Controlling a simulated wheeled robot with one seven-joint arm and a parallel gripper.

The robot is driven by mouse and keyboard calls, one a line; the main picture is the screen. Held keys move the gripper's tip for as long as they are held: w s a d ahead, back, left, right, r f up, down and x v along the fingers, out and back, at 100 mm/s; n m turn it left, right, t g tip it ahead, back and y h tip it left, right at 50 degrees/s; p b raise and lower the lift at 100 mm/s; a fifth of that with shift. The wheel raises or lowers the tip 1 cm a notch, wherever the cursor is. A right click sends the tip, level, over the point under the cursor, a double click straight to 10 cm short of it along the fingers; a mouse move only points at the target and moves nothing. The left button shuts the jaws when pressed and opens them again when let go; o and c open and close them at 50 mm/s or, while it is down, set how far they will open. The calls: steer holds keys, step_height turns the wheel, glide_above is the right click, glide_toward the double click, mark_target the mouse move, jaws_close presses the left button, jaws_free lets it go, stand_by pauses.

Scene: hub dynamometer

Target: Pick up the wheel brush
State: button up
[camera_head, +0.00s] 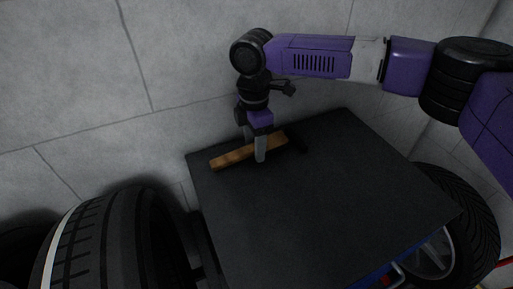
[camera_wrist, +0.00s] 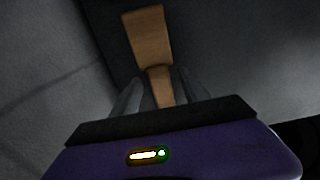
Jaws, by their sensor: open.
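The wheel brush (camera_head: 232,156) lies near the far left edge of a dark tabletop. In the wrist view the brush's wood (camera_wrist: 148,40) runs up between the two open fingers of my gripper (camera_wrist: 158,90). I cannot tell whether the fingers touch the wood.
The dark tabletop (camera_head: 310,215) is otherwise bare. A tyre (camera_head: 120,240) stands at its left, and another wheel (camera_head: 465,215) stands at its right. A grey tiled surface (camera_head: 70,80) lies beyond the far edge.

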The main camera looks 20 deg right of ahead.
steer(key=shift+f, duration=0.25)
jaws_close()
step_height(320, 180, up, 20)
stand_by(0.8)
